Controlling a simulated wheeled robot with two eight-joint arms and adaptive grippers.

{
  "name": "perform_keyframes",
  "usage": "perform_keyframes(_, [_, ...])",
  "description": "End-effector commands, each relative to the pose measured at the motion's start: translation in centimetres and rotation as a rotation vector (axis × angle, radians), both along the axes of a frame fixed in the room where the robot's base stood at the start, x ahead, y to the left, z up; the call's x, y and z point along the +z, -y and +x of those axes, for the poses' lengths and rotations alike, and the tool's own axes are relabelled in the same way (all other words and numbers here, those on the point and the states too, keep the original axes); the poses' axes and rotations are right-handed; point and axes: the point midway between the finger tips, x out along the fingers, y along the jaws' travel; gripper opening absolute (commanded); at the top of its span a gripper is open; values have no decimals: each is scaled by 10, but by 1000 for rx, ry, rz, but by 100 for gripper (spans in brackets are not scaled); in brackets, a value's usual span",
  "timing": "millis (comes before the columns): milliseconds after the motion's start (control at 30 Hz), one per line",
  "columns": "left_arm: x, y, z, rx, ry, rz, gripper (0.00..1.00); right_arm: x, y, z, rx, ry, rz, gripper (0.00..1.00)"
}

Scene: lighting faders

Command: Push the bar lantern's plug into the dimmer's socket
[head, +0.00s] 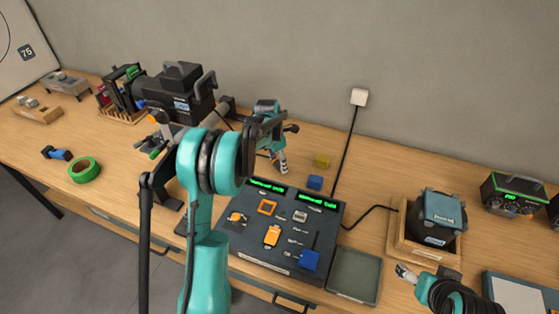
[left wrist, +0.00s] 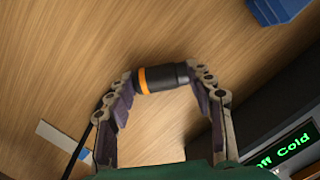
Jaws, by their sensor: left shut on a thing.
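My left gripper (head: 281,168) is behind the dimmer in the head view, pointing down over the table. In the left wrist view its fingers (left wrist: 160,85) are shut on a black plug (left wrist: 175,76) with an orange band, held crosswise. The dimmer (head: 240,248) is a dark sloped panel with green displays; its edge and display reading "Off Cold" show in the left wrist view (left wrist: 286,150). I cannot make out its socket. A black lantern (head: 178,92) stands at the back left. My right gripper (head: 404,272) is at the lower right; its jaws are unclear.
A blue block (head: 314,183) and a yellow block (head: 322,161) lie behind the dimmer. A grey-green tray (head: 354,275) and a wooden box (head: 395,235) holding another lantern stand to its right. Green tape (head: 84,169) lies left.

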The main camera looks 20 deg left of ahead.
Motion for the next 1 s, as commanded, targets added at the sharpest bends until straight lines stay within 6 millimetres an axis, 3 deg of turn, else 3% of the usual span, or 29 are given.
perform_keyframes(200, [0,0,0,0,0,0,25,0,0,0,0,0,0,77])
perform_keyframes(233, [-1,0,0,0,-1,1,58,0,0,0,0,0,0,77])
perform_keyframes(300, [0,0,0,0,-1,1,73,0,0,0,0,0,0,77])
perform_keyframes(733, [-4,0,0,0,0,0,73,-2,0,0,0,0,0,77])
perform_keyframes(1000, [42,0,-5,0,0,0,73,19,0,0,0,0,0,77])
